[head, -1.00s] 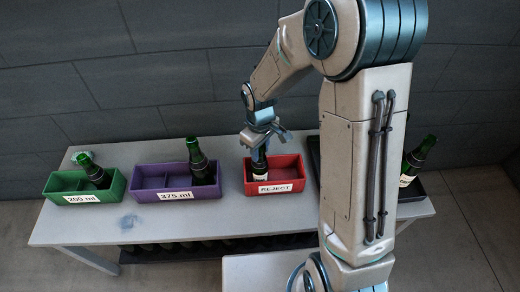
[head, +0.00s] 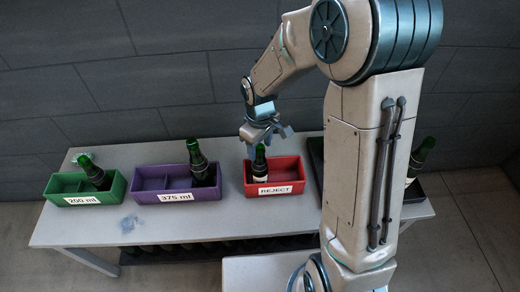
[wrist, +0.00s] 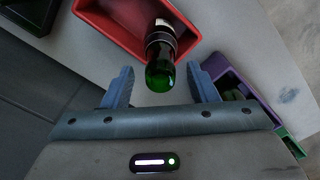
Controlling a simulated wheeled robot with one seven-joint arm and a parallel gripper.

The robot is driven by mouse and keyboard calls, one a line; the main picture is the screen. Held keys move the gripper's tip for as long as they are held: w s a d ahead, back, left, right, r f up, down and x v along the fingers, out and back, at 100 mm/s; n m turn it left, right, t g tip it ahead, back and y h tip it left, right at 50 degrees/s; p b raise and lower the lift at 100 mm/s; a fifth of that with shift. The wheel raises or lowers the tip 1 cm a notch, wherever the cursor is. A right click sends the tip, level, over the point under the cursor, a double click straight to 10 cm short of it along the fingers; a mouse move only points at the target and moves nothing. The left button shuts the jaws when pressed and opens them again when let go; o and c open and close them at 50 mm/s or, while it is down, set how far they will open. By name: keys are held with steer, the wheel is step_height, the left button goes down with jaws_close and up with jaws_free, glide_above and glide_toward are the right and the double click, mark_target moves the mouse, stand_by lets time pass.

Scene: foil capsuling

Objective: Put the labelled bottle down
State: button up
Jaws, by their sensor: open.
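A green bottle with a white label (head: 260,164) stands in the left part of the red bin marked REJECT (head: 289,189). In the wrist view the bottle (wrist: 160,70) shows neck end toward me, inside the red bin (wrist: 110,25). My gripper (head: 264,137) is open just above the bottle's top. In the wrist view its two fingers are spread on either side of the bottle's near end, with a gap on both sides.
Another bottle (head: 421,157) stands in a dark tray (head: 412,192) at right, partly behind my arm.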

step_height(320, 180, up, 8)
steer(key=shift+r+p, duration=0.25)
steer(key=shift+p, duration=0.25)
steer(key=s+d+r+m+t, duration=0.1)
steer(key=s+d+r+m, duration=0.2)
steer(key=s, duration=0.5)
steer(key=s+d+r+m+t, duration=0.1)
steer(key=s+d+r+m, duration=0.3)
steer(key=s+d+m, duration=0.2)
steer(key=shift+s+d, duration=0.65)
steer(key=shift+s, duration=0.25)
